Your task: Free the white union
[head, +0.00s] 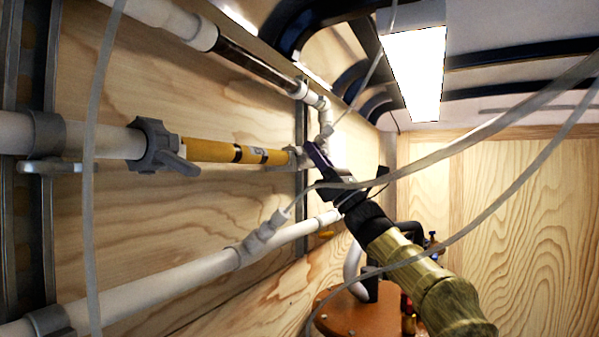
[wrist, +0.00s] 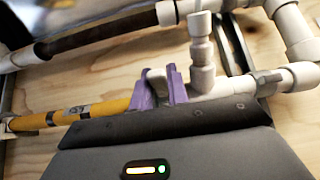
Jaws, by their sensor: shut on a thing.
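The white union (wrist: 157,76) shows between my purple fingers in the wrist view, at the right end of the yellow filter tube (wrist: 112,106). My gripper (wrist: 160,88) is shut on it, with one finger on each side; the fingers and the dark gripper body hide part of it. In the head view my gripper (head: 314,157) reaches from the lower right to the pipe run. The union (head: 294,157) shows just left of it, beside the right end of the yellow tube (head: 222,151). Whether its thread is loose cannot be told.
A grey valve-like union (head: 156,146) joins the tube's left end to a white pipe. A dark clear tube (head: 255,64) runs above, and a white pipe (head: 190,275) below. Thin grey hoses cross in front. A round brown top (head: 345,315) with fittings stands below my arm.

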